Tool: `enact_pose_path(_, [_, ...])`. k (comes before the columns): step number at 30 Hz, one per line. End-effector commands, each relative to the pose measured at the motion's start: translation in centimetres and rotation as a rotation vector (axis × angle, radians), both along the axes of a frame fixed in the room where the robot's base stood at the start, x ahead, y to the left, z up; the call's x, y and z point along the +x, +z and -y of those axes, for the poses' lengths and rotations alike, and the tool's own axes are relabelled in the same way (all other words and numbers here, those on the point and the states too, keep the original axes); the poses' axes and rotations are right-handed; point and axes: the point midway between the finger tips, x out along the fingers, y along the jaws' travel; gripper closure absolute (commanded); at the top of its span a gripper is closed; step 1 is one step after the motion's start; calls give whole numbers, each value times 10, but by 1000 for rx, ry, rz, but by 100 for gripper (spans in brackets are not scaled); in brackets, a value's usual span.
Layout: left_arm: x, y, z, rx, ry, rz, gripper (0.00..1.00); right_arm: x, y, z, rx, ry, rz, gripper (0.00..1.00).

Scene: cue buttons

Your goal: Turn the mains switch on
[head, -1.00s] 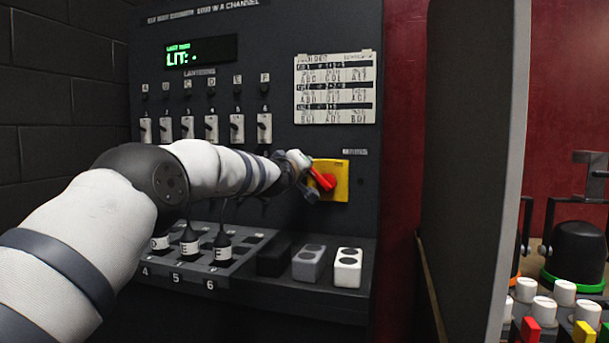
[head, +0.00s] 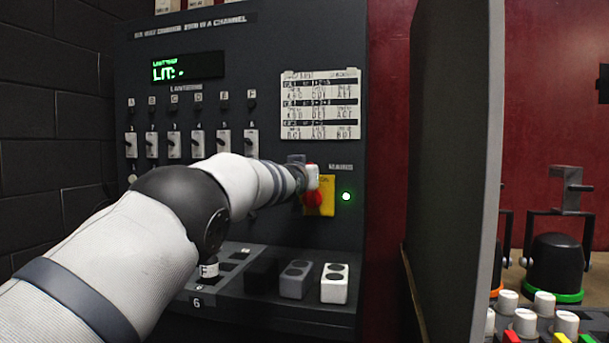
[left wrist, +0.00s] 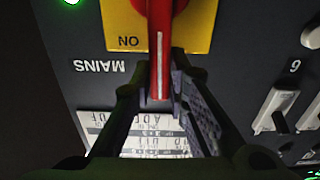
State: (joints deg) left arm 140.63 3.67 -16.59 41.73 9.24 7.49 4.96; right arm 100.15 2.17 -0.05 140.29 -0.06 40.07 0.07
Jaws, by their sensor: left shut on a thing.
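The mains switch is a red rotary handle (head: 313,199) on a yellow plate (head: 328,208) on the dark panel. In the left wrist view the red handle (left wrist: 159,55) with its white line lies in line with the gripper, beside the ON label on the yellow plate (left wrist: 201,30). My left gripper (left wrist: 160,82) is shut on the handle, one finger on each side. In the head view the left gripper (head: 311,178) partly hides the handle. A green lamp (head: 346,197) right of the plate is lit. My right gripper is not in view.
Toggle switches (head: 190,145) and a green display (head: 188,67) are left of the mains switch. A printed card (head: 320,105) is above it. Below is a ledge with a white button block (head: 335,284). A dark partition (head: 450,160) stands to the right.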

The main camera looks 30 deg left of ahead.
Motion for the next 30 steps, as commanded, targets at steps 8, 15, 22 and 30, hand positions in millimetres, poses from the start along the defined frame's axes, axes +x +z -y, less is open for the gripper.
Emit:
enact_pose_path(8, [1, 2, 4, 51, -1, -6, 100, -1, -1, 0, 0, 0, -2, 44])
enact_pose_path(15, [1, 3, 4, 58, -1, -8, 100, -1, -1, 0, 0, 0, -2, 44])
enact_pose_path(22, [1, 3, 4, 59, -1, -7, 74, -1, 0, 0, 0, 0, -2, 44])
enact_pose_path(30, [1, 2, 4, 55, 0, -9, 65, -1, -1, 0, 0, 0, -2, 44])
